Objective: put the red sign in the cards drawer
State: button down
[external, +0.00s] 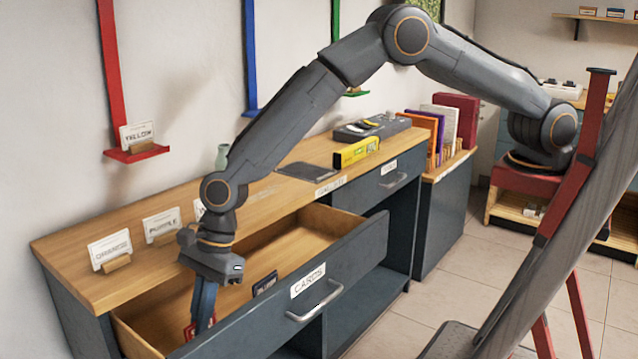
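The cards drawer (345,262) is pulled open under the wooden counter, with a white "CARDS" label and a metal handle on its front. My gripper (203,318) points straight down into the left part of the drawer. Its fingers look close together, shut on the red sign (190,331), which shows at the fingertips, low inside the drawer. One finger covers the middle of the sign, and the drawer front hides its lower part. I cannot tell whether the sign touches the drawer floor.
A dark card (265,283) stands in the drawer to the right of my gripper. White signs reading "ORANGE" (109,249) and "PURPLE" (161,224) stand on the counter (75,262) behind. A "YELLOW" sign (137,134) sits on a red wall ledge. The drawer's right part is empty.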

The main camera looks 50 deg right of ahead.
jog(key=shift+f, duration=0.1)
jog(key=c, duration=2)
grip_release()
jog(key=v, duration=1.2)
